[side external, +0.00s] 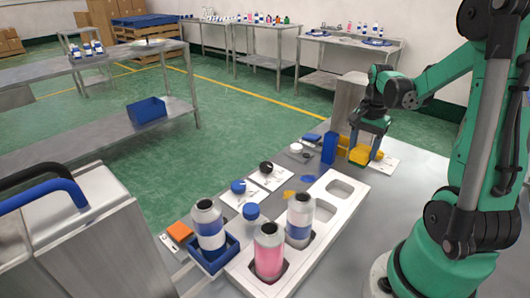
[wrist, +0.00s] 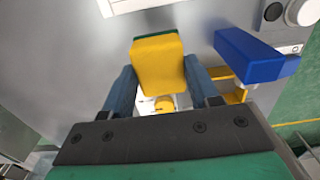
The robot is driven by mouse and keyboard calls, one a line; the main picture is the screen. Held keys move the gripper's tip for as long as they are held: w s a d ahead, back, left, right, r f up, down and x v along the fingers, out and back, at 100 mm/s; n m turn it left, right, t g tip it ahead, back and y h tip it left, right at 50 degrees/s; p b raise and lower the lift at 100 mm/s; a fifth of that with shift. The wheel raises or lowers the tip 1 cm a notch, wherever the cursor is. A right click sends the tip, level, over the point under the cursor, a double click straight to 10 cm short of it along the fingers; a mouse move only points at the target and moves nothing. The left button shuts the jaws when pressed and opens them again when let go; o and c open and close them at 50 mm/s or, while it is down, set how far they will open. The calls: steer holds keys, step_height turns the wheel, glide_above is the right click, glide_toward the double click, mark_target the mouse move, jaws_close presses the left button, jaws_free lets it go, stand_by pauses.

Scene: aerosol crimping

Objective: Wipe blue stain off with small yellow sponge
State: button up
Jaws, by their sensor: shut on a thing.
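My gripper (side external: 367,143) is shut on a yellow sponge (side external: 359,155), at the far right end of the table. In the wrist view the sponge (wrist: 158,65) sits between the two fingers of my gripper (wrist: 160,78), with a green edge at its top. The blue stain (side external: 312,179) is a small smear on the grey table, to the left of and nearer than the sponge. A yellow smear (side external: 289,194) lies beside it. Neither stain shows in the wrist view. I cannot tell whether the sponge touches the surface beneath it.
A tall blue block (side external: 329,147), also in the wrist view (wrist: 250,56), stands just left of my gripper. A white holder (side external: 330,202) with bottles fills the front. A white plate (side external: 388,164) lies under the gripper area. White cards with capped parts (side external: 267,176) lie left.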

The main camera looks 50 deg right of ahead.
mark_target(363, 149)
steer(key=c, duration=0.3)
step_height(363, 149, up, 8)
steer(key=shift+r, duration=0.15)
steer(key=shift+c, duration=0.2)
steer(key=w+a, duration=0.5)
steer(key=w, duration=0.3)
steer(key=shift+w+f, duration=0.2)
steer(key=shift+f, duration=2.65)
steer(key=shift+w+f, duration=0.15)
steer(key=shift+f, duration=2.65)
